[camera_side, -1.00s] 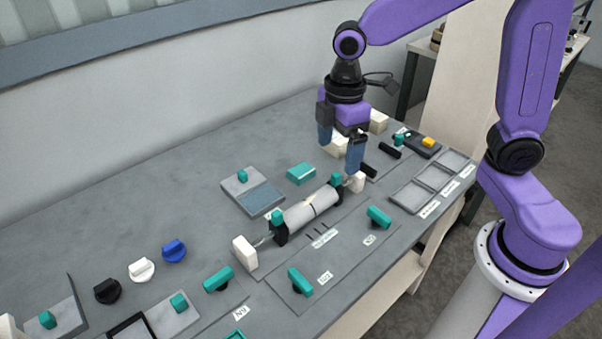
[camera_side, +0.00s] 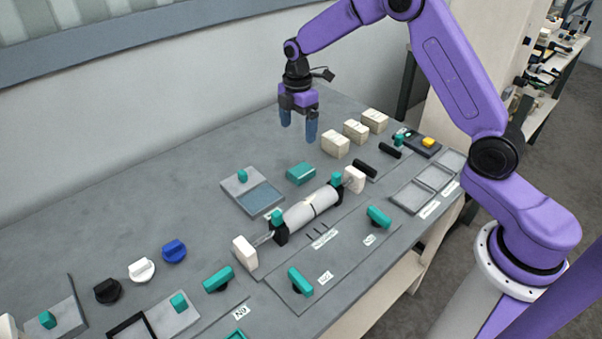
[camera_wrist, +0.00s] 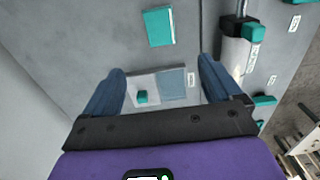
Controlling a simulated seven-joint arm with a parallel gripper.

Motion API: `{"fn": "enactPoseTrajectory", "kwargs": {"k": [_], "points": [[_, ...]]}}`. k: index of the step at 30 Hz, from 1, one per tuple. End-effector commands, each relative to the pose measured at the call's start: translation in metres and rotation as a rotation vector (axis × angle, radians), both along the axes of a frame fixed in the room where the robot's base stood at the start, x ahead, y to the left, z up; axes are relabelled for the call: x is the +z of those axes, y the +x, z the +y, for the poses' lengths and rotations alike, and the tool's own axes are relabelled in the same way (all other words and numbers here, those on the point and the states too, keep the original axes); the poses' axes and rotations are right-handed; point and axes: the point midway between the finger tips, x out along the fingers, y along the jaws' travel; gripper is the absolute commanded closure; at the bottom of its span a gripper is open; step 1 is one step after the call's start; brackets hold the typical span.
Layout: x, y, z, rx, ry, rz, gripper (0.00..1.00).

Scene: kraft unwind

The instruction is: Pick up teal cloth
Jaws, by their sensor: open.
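The teal cloth (camera_side: 301,173), a small flat folded block, lies on the grey bench behind the white roll. It also shows in the wrist view (camera_wrist: 158,27) at the top middle, beyond my fingertips. My gripper (camera_side: 298,134) is open and empty, with blue fingers pointing down. It hangs above the bench near the cloth, apart from it. In the wrist view my two fingers (camera_wrist: 160,68) are spread wide, with nothing between them.
The white roll (camera_side: 310,209) lies on its shaft between white end blocks. A grey plate with a teal knob (camera_side: 243,177) sits left of the cloth. Several cream blocks (camera_side: 336,144) stand to the right. Knobs (camera_side: 174,250) sit front left. Bench behind the cloth is clear.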

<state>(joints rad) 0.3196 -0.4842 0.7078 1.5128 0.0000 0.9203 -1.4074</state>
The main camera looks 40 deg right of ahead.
Motion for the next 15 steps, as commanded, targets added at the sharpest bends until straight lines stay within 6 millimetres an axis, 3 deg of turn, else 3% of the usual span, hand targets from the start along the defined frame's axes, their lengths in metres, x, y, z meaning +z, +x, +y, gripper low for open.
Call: {"fn": "enactPoseTrajectory", "kwargs": {"k": [9, 15], "points": [[-0.062, -0.001, 0.0, -0.001, -0.001, 0.005, 0.08], [-0.09, -0.001, 0.0, -0.001, 0.0, 0.002, 0.08]]}}
